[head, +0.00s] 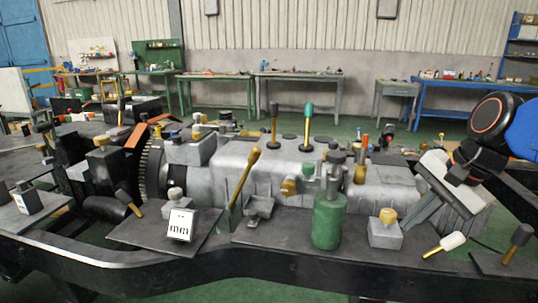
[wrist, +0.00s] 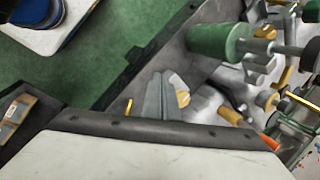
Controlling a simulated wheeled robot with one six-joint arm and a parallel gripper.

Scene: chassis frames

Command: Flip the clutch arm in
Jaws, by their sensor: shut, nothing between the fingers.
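A long brass-coloured lever (head: 244,178) leans up and to the right beside the grey gearbox housing in the head view; it looks like the clutch arm, but I cannot be sure. Its lower end is by a dark plate. My gripper (head: 410,226) is at the right in the head view, pointing down and left, right of a grey block with a brass knob (head: 385,232). It is shut and empty, well apart from the lever. In the wrist view my gripper (wrist: 159,78) shows as two grey fingers together. I cannot make out the lever there.
A green cylinder (head: 327,221) stands between the lever and my gripper; it also shows in the wrist view (wrist: 216,40). A black-knobbed lever (head: 274,122) and a green-knobbed lever (head: 307,124) rise behind. A white tag (head: 181,225) stands left of the lever. The dark frame rail (head: 200,262) runs along the front.

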